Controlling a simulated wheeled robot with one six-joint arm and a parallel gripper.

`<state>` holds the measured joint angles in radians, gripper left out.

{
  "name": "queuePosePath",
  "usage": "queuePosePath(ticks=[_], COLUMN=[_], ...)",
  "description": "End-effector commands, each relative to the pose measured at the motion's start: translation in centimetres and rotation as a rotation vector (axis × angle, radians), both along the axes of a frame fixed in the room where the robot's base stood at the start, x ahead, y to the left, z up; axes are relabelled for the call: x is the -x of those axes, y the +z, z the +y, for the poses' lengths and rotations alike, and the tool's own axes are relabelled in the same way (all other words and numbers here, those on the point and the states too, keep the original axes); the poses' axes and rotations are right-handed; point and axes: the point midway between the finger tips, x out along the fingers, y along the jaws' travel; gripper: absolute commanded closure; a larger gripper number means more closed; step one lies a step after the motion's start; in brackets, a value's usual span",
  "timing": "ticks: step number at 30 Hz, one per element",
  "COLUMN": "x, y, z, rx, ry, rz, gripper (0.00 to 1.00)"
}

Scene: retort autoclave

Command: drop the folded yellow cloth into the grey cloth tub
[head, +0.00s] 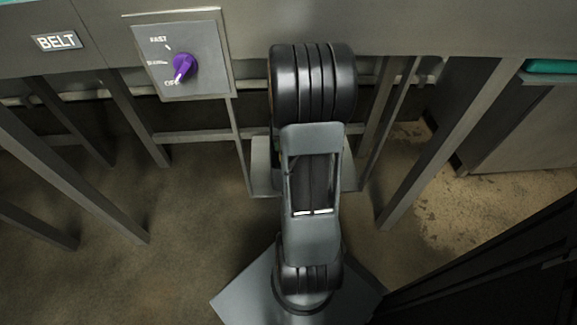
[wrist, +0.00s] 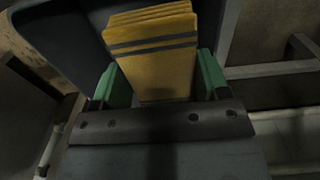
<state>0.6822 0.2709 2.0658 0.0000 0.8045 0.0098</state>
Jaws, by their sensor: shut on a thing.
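The folded yellow cloth (wrist: 153,42) shows in the wrist view as a layered block with dark stripes. My gripper (wrist: 163,77) has its green fingers on either side of the cloth and is shut on it. A dark grey, rounded-edged shape (wrist: 75,25) lies behind the cloth and looks like the grey cloth tub. I cannot tell how far the cloth is from it. In the head view my arm hides the gripper and the cloth, and I cannot make out the tub there.
A panel with a purple knob (head: 184,66) and a BELT label (head: 57,41) are on the machine front. Metal legs (head: 440,145) stand below it. A cabinet (head: 525,125) stands at the right with a teal thing (head: 550,66) above it. Floor shows between the legs.

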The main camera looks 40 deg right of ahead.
Motion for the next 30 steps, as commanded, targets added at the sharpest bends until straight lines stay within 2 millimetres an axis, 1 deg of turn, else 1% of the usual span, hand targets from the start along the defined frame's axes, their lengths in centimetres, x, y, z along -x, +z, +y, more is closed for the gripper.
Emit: queuePosePath(ticks=[1, 3, 6, 8, 15, 20, 23, 27, 30], x=[0.3, 0.5, 0.6, 0.6, 0.5, 0.4, 0.4, 0.5, 0.5], y=[-0.6, -0.7, -1.2, -1.9, -5.4, -6.3, -7.5, -9.8, -10.8], z=[-0.6, -1.1, -1.4, -1.5, -1.2, -1.2, -1.2, -1.2, -1.3], rx=[0.001, 0.001, -0.001, -0.001, -0.002, -0.001, -0.002, -0.001, -0.001], ry=[-0.009, -0.013, -0.014, -0.013, -0.004, -0.004, -0.005, -0.006, -0.007], rz=[-0.001, -0.001, 0.001, 0.002, 0.002, 0.001, 0.002, 0.002, 0.001], gripper=[0.54, 0.54, 0.54, 0.54, 0.54, 0.54, 0.54, 0.54, 0.54])
